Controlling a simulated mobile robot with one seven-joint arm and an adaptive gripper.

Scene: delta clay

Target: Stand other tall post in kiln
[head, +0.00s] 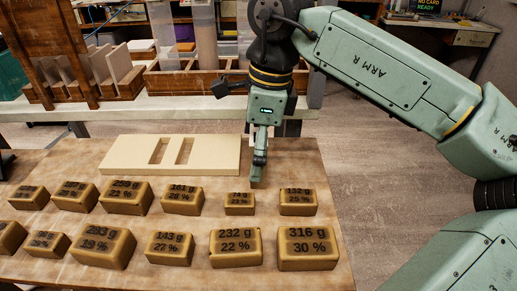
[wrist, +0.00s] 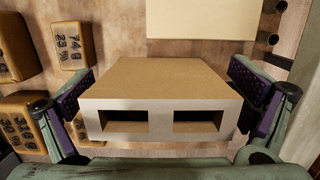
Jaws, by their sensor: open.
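In the wrist view a tan block with two rectangular openings in its pale near face (wrist: 160,88) sits between the fingers of my gripper (wrist: 165,105). The fingers are spread, one on each side of it. I cannot tell whether they touch it, or whether it is a tall post. Tall pale posts (head: 205,35) stand in a wooden tray on the back bench. I cannot make out a kiln for certain.
Several labelled clay blocks (head: 235,246) stand in two rows on the table (head: 70,170). A cream board with two slots (head: 215,155) lies behind them, left of my gripper. A wooden rack (head: 40,50) with upright slabs stands at the back left.

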